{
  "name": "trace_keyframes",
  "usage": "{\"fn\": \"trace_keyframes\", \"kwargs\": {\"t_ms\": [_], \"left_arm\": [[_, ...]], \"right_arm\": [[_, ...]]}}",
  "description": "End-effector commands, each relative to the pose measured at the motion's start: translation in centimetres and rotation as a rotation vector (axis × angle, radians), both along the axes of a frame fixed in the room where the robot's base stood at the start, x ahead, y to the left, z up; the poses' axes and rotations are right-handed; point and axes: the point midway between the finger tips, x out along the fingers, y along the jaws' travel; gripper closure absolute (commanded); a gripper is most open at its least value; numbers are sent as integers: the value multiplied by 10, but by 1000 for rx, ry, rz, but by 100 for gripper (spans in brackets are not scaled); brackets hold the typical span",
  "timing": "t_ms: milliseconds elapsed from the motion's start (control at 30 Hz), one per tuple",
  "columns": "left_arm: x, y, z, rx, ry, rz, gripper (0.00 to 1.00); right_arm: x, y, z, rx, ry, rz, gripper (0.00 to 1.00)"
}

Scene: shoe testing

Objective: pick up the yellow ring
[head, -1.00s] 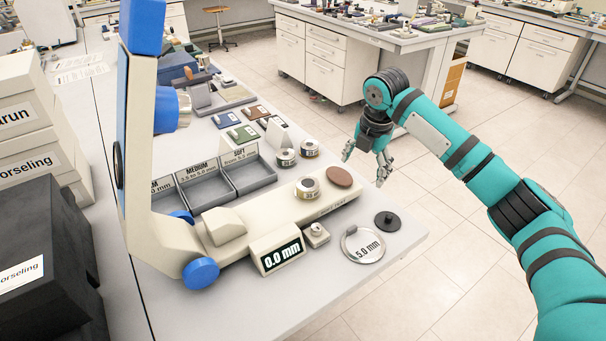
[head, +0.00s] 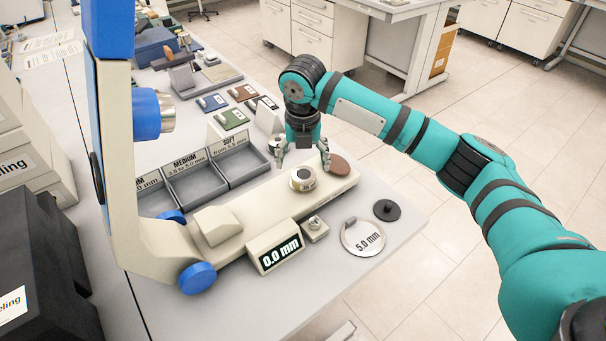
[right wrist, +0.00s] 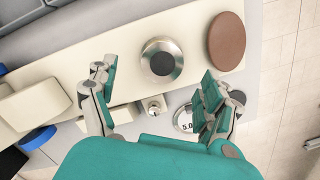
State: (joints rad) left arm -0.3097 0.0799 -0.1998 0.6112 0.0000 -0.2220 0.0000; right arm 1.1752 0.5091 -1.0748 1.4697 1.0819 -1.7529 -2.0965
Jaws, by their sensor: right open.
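A round metal ring piece (head: 302,181) with a pale yellowish side sits on the cream base of the tester (head: 255,214). No plainly yellow ring stands out, so I cannot be sure this is the yellow ring. In the right wrist view the metal piece (right wrist: 161,62) shows a silver rim and dark centre, just ahead of my gripper and between the lines of its fingers. My right gripper (head: 303,162) is open and empty, fingers spread, behind and above the piece in the head view. It also shows in the right wrist view (right wrist: 158,82). My left gripper is not in view.
A brown disc (head: 340,165) lies beside the metal piece on the base. A small button box (head: 315,229), a 5.0 mm round plate (head: 363,240) and a black knobbed disc (head: 387,210) lie in front. Grey trays (head: 198,186) stand behind the base.

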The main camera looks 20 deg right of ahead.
Motion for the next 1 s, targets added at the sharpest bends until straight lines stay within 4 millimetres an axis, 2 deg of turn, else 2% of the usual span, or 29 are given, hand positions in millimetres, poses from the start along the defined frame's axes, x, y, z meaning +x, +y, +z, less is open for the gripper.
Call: {"fn": "trace_keyframes", "kwargs": {"t_ms": [33, 100, 200, 333, 500, 767, 1000], "left_arm": [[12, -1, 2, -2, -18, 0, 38], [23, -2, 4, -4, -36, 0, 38], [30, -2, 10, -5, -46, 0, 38], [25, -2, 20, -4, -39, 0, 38], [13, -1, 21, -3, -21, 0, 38], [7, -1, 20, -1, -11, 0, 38], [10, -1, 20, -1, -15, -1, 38]], "right_arm": [[0, 0, -3, 0, 0, 0, 17], [1, -1, -6, -1, -1, 0, 17], [1, -2, -15, -1, 2, -1, 17], [2, -4, -34, -2, 4, 0, 17], [5, -4, -54, -1, 1, -1, 17], [5, -4, -58, 0, -2, 0, 17], [5, -4, -57, 0, -2, 0, 49]]}}
